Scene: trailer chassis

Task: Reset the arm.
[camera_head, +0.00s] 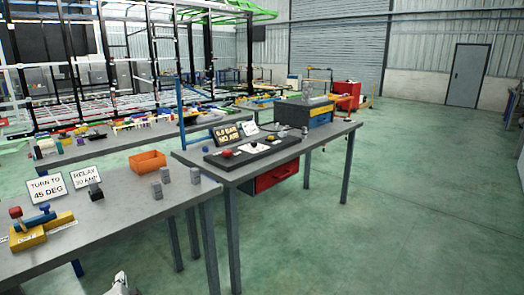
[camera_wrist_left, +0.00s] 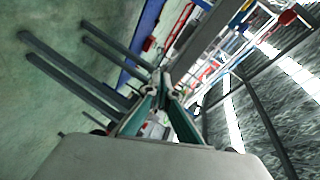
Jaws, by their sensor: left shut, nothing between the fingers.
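My left gripper (camera_head: 119,284) shows only as a small white and dark tip at the bottom edge of the head view, low in front of the near workbench. In the left wrist view my left gripper (camera_wrist_left: 162,80) has its two green-sided fingers meeting at the tips, with nothing between them. The wrist view is strongly tilted, with table legs (camera_wrist_left: 70,80) and green floor at its left. Most of my left arm is hidden. My right gripper is in neither view.
The near workbench (camera_head: 120,225) carries signs, an orange bin (camera_head: 147,162), grey blocks and a yellow valve piece (camera_head: 28,238). A second table (camera_head: 330,135) holds a control panel, with a red drawer (camera_head: 277,176) below. The green floor (camera_head: 400,220) at the right is clear.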

